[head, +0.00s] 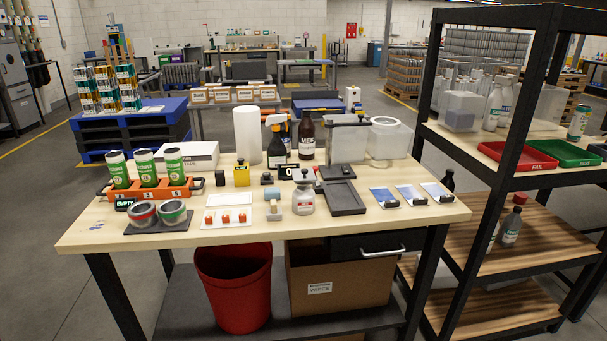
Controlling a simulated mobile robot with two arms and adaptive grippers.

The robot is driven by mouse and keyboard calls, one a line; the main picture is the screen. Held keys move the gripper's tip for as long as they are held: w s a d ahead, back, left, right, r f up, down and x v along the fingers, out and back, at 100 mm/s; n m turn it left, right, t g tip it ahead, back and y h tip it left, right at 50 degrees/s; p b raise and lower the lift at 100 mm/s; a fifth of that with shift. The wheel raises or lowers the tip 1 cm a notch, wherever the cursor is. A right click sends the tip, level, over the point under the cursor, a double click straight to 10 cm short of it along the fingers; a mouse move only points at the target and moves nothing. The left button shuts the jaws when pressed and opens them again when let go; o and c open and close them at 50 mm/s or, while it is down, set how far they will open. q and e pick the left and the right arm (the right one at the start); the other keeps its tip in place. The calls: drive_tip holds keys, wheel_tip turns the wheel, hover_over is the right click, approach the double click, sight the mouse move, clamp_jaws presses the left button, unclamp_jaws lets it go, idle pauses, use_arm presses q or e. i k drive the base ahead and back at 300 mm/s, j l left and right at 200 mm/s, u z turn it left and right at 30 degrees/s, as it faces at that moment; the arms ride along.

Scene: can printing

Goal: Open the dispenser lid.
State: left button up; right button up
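No thing is clearly marked as the dispenser. A small pale bottle (304,200) with a grey top stands near the table's front middle; whether its lid is open is too small to tell. A translucent tub with a round white top (388,139) stands at the back right of the table. A translucent box with a dark top edge (346,141) stands left of it. Neither of my grippers is in view.
The wooden worktable (110,237) also holds an orange can rack (150,190), two tape rolls (157,213), spray and brown bottles, and a black tray (344,198). A red bin (234,285) stands below. A black shelf (467,150) stands right.

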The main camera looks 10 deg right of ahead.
sight(298, 176)
drive_tip(key=i+l, duration=0.3)
drive_tip(key=i, duration=0.2)
drive_tip(key=i+l+u, duration=0.1)
drive_tip(key=i+l, duration=0.2)
drive_tip(key=i, duration=0.2)
